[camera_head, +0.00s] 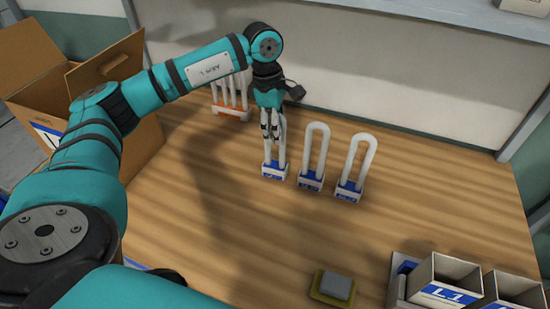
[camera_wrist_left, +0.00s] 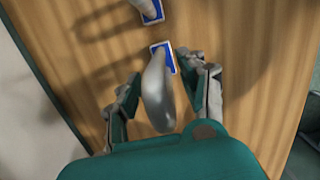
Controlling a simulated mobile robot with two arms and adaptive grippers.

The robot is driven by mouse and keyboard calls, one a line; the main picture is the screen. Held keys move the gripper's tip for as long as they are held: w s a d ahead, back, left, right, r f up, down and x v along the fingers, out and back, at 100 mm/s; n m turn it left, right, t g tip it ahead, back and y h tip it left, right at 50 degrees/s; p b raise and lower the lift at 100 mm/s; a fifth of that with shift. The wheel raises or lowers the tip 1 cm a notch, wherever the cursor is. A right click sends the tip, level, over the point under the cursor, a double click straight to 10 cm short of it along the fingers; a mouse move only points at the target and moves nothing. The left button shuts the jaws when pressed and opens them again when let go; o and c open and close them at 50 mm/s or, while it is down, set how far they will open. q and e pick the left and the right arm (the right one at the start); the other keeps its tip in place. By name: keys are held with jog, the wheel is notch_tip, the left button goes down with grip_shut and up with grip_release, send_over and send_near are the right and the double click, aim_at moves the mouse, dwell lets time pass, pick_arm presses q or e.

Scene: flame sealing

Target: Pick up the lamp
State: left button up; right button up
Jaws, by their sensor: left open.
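Three lamps with white U-shaped tubes and blue-and-white bases stand upright in a row on the wooden table: a left lamp (camera_head: 275,170), a middle lamp (camera_head: 311,178) and a right lamp (camera_head: 350,190). A lamp with several white tubes and an orange base (camera_head: 231,111) stands farther back. My left gripper (camera_head: 270,132) points down at the upper part of the left lamp and partly hides it. In the left wrist view, my open left gripper (camera_wrist_left: 164,72) has a finger on each side of this lamp's tube (camera_wrist_left: 157,95). Its base (camera_wrist_left: 165,58) lies beyond the fingertips. My right gripper is out of view.
An open cardboard box (camera_head: 140,140) stands at the left. Boxes, one labelled L.1 (camera_head: 445,291), stand at the front right. A grey block on a yellowish base (camera_head: 334,287) lies near the front edge. A pale wall rises behind the table.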

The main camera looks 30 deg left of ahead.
pick_arm(q)
grip_shut()
dwell(0.6)
